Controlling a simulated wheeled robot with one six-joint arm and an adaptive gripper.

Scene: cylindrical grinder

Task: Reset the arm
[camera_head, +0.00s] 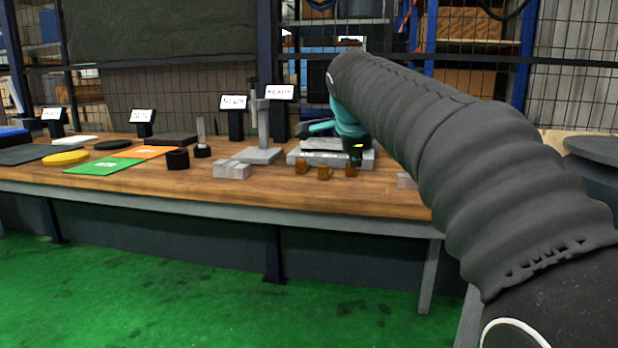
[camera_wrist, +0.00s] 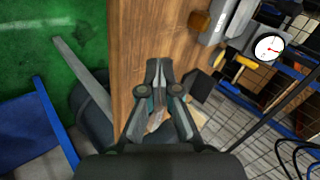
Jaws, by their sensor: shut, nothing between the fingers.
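My gripper (camera_wrist: 156,65) shows in the wrist view, with its fingers together and nothing between them, over the wooden table (camera_wrist: 140,30). In the head view my arm, in a dark ribbed sleeve, reaches from the lower right up toward the table (camera_head: 215,195). Its far end is above the right part of the table, near a grey metal block fixture (camera_head: 300,158). My fingertips are not clear in the head view, as the arm hides part of that area.
Several small brown pieces (camera_head: 324,173) stand near the table's front right. A grey block (camera_head: 231,169) and a measuring stand (camera_head: 262,155) are left of them. Green (camera_head: 104,166) and orange (camera_head: 149,152) mats lie further left. A dial gauge (camera_wrist: 269,48) shows in the wrist view.

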